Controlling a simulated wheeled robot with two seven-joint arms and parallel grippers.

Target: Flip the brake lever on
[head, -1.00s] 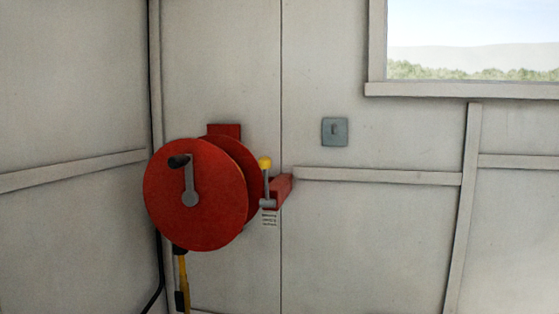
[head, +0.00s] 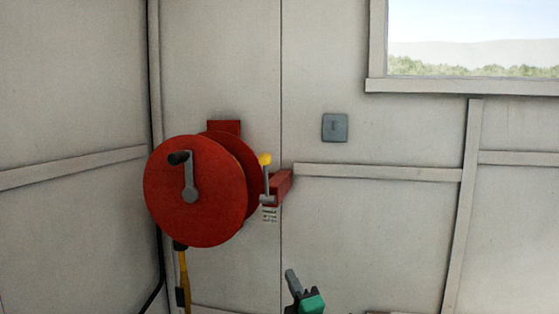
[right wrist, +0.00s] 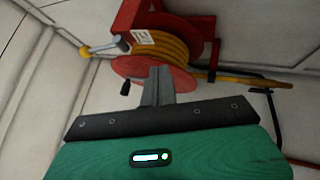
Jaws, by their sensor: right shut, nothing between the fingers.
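The brake lever (head: 266,178) is a thin grey upright rod with a yellow knob, on a red bracket (head: 281,187) at the right side of the red hose reel (head: 193,192). In the right wrist view the lever (right wrist: 99,48) shows at upper left with its yellow knob, beside the reel (right wrist: 173,45) and its yellow hose. My right gripper (head: 291,277) is low in the head view, below and right of the lever and apart from it. Its grey fingers (right wrist: 157,86) are shut and empty. My left gripper is not in view.
A crank handle (head: 188,178) sticks out from the reel's front. A small grey switch plate (head: 335,128) is on the wall, right of the reel. A window (head: 473,38) is at upper right. A yellow hose end (head: 183,270) hangs below the reel. The space before the right wall is clear.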

